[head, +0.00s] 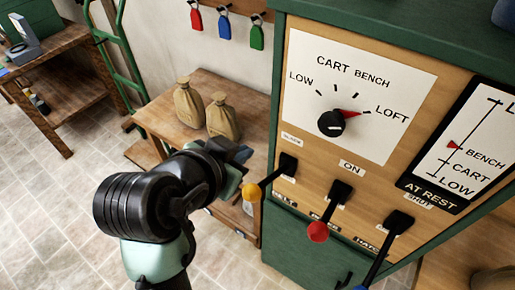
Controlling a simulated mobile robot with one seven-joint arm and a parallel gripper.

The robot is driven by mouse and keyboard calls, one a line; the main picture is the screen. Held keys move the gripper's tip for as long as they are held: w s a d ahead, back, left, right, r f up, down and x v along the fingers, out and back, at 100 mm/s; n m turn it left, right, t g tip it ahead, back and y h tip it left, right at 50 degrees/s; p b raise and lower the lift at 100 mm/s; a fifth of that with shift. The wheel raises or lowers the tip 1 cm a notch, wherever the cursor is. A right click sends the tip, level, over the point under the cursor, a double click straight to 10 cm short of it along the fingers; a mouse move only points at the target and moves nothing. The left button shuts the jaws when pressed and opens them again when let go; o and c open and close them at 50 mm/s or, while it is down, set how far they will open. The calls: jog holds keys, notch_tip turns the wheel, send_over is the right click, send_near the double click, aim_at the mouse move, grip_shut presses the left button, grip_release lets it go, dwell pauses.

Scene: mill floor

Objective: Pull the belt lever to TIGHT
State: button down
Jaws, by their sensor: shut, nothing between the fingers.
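The lever with the yellow knob (252,191) is the leftmost of three levers on the wooden front of the green cabinet. The small labels around it are too blurred to read surely, so I cannot confirm that it is the belt lever. Its dark arm slants from its pivot down and left to the knob. My gripper (241,157) is at the end of my dark arm, just above and left of the yellow knob. Its fingers are shut and empty, and partly hidden by my wrist. I cannot tell whether it touches the lever.
A red-knobbed lever (318,231) and a blue lever (378,262) stand to the right. A gauge (462,150) reads near BENCH, above AT REST. Two sacks (222,117) stand on a wooden table behind my wrist.

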aim_at(258, 186)
jog(key=shift+s+d+r+m+g+h+p, duration=0.1)
jog(key=shift+s+r+m+g+h+p, duration=0.1)
jog(key=shift+s+r+g+p, duration=0.6)
jog(key=shift+s+d+r+m+g+h+p, duration=0.15)
jog(key=shift+s+p, duration=0.3)
jog(key=shift+p, duration=0.7)
jog(key=shift+s+d+r+m+g+h+p, duration=0.15)
jog(key=shift+s+r+m+g+p, duration=0.15)
jog(key=shift+s+g+p, duration=0.5)
jog(key=shift+w+t, duration=0.2)
jog(key=shift+t, duration=0.05)
jog(key=w+f+p, duration=0.1)
jog(key=f, duration=0.1)
jog(key=w+d+f+p, duration=0.1)
jog(key=f+p, duration=0.1)
jog(key=f, duration=0.1)
jog(key=w+d+f+p, duration=0.1)
jog(key=f, duration=0.2)
jog(key=shift+f, duration=0.25)
jog(key=shift+s+a+f, duration=0.15)
jog(key=shift+a+f, duration=0.05)
jog(key=shift+f, duration=0.15)
